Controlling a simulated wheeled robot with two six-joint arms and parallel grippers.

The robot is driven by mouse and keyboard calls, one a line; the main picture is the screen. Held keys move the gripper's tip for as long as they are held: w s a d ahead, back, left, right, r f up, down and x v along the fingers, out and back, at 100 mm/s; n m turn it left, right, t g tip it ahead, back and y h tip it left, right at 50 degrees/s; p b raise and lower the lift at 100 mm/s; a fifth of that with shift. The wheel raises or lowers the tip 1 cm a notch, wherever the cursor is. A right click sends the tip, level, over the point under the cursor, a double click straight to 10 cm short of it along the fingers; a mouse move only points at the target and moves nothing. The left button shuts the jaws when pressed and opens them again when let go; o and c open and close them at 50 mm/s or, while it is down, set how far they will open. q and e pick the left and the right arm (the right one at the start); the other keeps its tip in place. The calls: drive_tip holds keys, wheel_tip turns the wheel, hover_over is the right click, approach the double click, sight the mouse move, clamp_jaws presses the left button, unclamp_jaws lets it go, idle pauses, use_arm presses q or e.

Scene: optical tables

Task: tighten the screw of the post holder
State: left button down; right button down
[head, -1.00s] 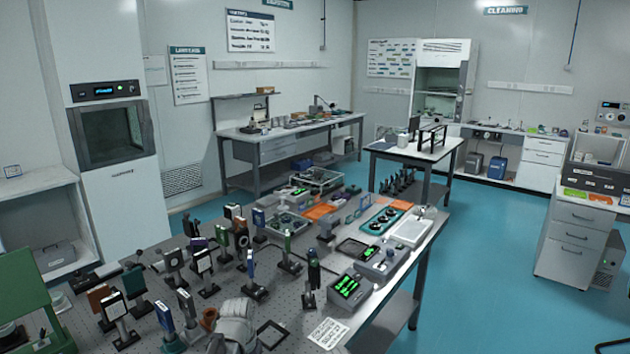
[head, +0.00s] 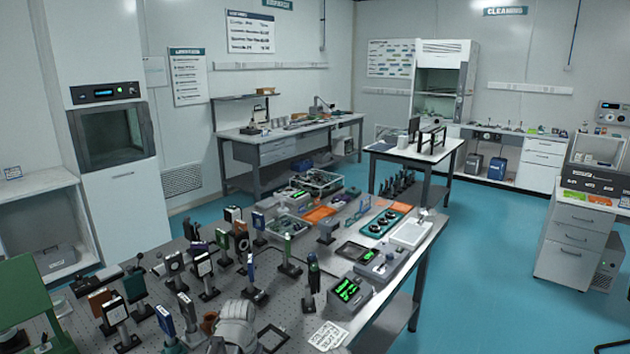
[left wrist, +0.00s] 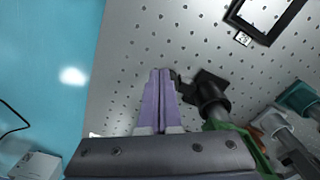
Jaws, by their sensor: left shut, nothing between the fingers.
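In the left wrist view my left gripper (left wrist: 160,72) is shut and empty, its two purple fingers pressed together above the perforated table. In the head view the grey part of my arm is at the bottom edge, and the fingers are hidden. My right gripper is not in view.
The optical table (head: 292,298) is crowded with mounted optics (head: 201,266) on the left. A dark square frame (left wrist: 236,13) lies flat beyond the post holder. More posts (left wrist: 272,122) stand at its right. Blue floor (left wrist: 45,75) shows left of the table edge.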

use_arm(q)
wheel_tip(320, 180, up, 4)
drive_tip(key=p, duration=0.3)
drive_tip(key=shift+r, duration=0.15)
drive_tip(key=f+b, duration=0.2)
drive_tip(key=a+f+b, duration=0.1)
drive_tip(key=f, duration=0.1)
drive_tip(key=a+f+b, duration=0.1)
drive_tip(key=f+b, duration=0.1)
drive_tip(key=shift+w+a+b, duration=0.2)
drive_tip(key=shift+b, duration=0.15)
idle(0.4)
drive_tip(key=shift+w+d, duration=0.15)
drive_tip(key=shift+w, duration=0.1)
idle(0.7)
